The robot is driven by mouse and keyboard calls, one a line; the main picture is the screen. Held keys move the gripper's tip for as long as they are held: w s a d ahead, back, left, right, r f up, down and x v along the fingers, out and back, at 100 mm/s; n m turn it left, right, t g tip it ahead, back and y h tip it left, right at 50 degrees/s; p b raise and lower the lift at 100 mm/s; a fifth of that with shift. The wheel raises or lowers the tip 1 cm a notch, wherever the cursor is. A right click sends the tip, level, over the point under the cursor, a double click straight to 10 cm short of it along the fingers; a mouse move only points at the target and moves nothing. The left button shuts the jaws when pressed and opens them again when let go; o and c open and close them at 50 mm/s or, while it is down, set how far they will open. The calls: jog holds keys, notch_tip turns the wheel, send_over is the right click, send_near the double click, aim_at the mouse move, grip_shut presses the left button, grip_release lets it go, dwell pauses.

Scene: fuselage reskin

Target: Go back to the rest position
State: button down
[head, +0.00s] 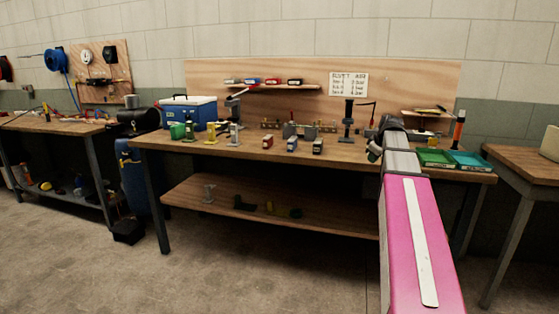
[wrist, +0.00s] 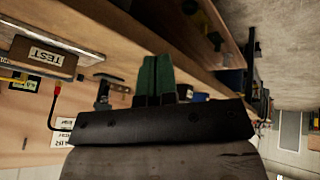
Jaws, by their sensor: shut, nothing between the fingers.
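My gripper (wrist: 156,80) shows in the wrist view as two dark green fingers side by side, shut with nothing between them. In the head view my pink and grey arm reaches forward over the right part of the wooden workbench (head: 250,152). Its dark wrist end is above the bench top, and the fingers cannot be made out there. The wrist view is tilted and shows a wooden surface and a box labelled TEST (wrist: 43,57) at the left, apart from the fingers.
A green tray (head: 436,158) and a teal tray (head: 470,161) lie right of my arm. A blue cooler (head: 189,112), a green cup (head: 177,131) and several small items stand on the bench. Other tables stand left (head: 50,124) and right (head: 530,160). Floor in front is clear.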

jog(key=s+a+f+m+g, duration=0.1)
jog(key=s+a+f, duration=0.25)
jog(key=f, duration=0.35)
jog(key=s+a+f+m+g, duration=0.1)
jog(key=s+a+f+m, duration=0.2)
jog(key=f, duration=0.4)
jog(key=s+a+f+g, duration=0.1)
jog(key=s+a+f, duration=0.25)
jog(key=f, duration=0.35)
jog(key=s+a+f+m+g, duration=0.1)
jog(key=s+a+f+m, duration=0.1)
jog(key=s+a+f, duration=0.2)
jog(key=s+a+f+m+g+h, duration=0.1)
jog(key=s+a+f, duration=0.4)
jog(key=s+f, duration=0.6)
jog(key=shift+f+m+g, duration=0.35)
jog(key=shift+m+g, duration=0.05)
jog(key=shift+m, duration=0.4)
jog(key=shift+s+a, duration=0.1)
